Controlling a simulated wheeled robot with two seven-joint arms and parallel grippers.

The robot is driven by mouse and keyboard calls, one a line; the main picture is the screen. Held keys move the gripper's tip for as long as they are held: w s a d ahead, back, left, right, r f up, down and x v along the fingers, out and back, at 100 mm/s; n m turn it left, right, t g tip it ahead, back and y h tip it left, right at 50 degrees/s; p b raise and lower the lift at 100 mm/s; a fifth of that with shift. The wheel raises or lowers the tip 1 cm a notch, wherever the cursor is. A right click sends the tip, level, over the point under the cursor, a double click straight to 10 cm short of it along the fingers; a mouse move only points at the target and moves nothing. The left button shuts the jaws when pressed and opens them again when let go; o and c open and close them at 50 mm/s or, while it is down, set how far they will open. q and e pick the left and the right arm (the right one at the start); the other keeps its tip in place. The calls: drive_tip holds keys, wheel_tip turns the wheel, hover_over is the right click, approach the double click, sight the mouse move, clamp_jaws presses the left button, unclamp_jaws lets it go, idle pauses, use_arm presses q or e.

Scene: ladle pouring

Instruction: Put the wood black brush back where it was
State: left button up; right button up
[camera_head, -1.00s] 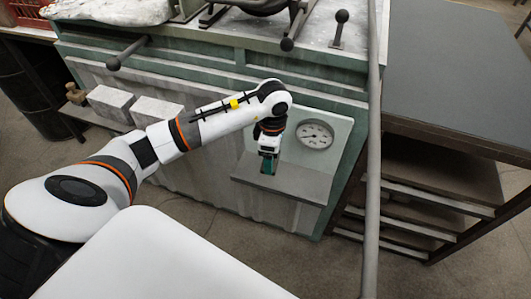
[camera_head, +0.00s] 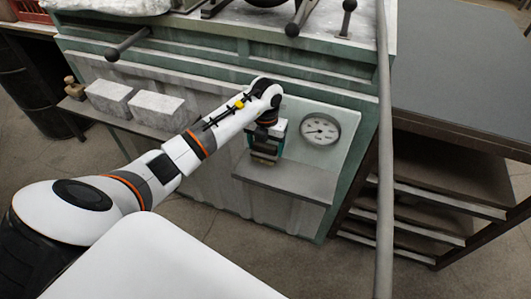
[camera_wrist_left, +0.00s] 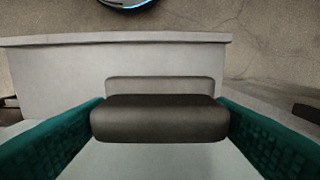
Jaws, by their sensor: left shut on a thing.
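My left gripper (camera_head: 265,147) points down over the small grey shelf (camera_head: 300,183) on the front of the green cabinet, below the gauge. It is shut on the wood black brush (camera_head: 264,157), a small dark block. In the left wrist view the dark brush (camera_wrist_left: 160,119) spans the gap between the teal fingers, with a lighter grey-brown part showing behind it. The brush is over or on the shelf; I cannot tell whether it touches it. My right gripper is not in view.
The round gauge (camera_head: 320,129) is just right of the gripper on a pale panel. Two grey blocks (camera_head: 157,109) lie on a ledge to the left. A long grey pole (camera_head: 385,170) runs down the right side, before a dark-topped rack (camera_head: 450,80). The shelf's right part is clear.

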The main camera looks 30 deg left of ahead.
sight(265, 154)
use_arm(q)
drive_tip(key=shift+f, duration=1.95)
drive_tip(key=shift+f, duration=0.15)
drive_tip(key=o, duration=1)
wheel_tip(265, 154, up, 12)
drive_tip(key=shift+r, duration=0.2)
